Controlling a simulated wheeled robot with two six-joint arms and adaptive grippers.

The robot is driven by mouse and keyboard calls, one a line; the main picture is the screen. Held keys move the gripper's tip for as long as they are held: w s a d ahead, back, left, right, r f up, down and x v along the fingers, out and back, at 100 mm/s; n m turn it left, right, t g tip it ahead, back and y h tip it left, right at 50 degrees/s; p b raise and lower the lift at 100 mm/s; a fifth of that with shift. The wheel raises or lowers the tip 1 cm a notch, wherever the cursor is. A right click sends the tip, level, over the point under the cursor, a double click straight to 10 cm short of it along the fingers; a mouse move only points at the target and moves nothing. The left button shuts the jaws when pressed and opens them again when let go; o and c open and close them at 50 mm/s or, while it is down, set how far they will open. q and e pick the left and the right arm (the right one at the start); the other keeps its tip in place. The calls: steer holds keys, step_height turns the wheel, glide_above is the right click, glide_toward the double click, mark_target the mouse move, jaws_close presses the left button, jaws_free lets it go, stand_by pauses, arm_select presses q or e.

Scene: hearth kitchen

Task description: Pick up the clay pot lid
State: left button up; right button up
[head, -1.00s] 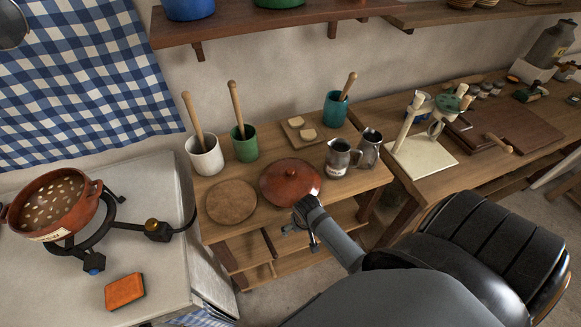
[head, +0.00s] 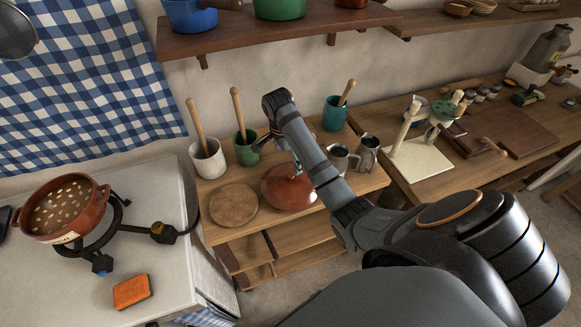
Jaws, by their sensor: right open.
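The clay pot lid (head: 282,192) is a round reddish-brown lid lying on the wooden side table (head: 230,234). My right arm crosses in front of it and hides its right part and most of its knob. My right gripper (head: 277,154) is open and empty. In the picture it appears just above the lid, near the green cup; I cannot tell its exact height over the lid. My left gripper is not in view.
A round cork board (head: 233,205) lies left of the lid. A white crock (head: 208,163) and a green cup (head: 245,150) with wooden handles stand behind. Metal jugs (head: 340,160) stand to the right. A clay pot (head: 65,212) sits on the burner at left.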

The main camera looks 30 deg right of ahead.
mark_target(290, 174)
steer(key=f+b, duration=0.4)
steer(key=f, duration=0.1)
steer(key=shift+d, duration=0.3)
steer(key=shift+f+b, duration=0.15)
steer(key=shift+b, duration=0.2)
steer(key=shift+w, duration=0.1)
step_height(290, 174, down, 5)
steer(key=b, duration=0.4)
steer(key=shift+d, duration=0.15)
steer(key=shift+w, duration=0.15)
steer(key=shift+d, duration=0.1)
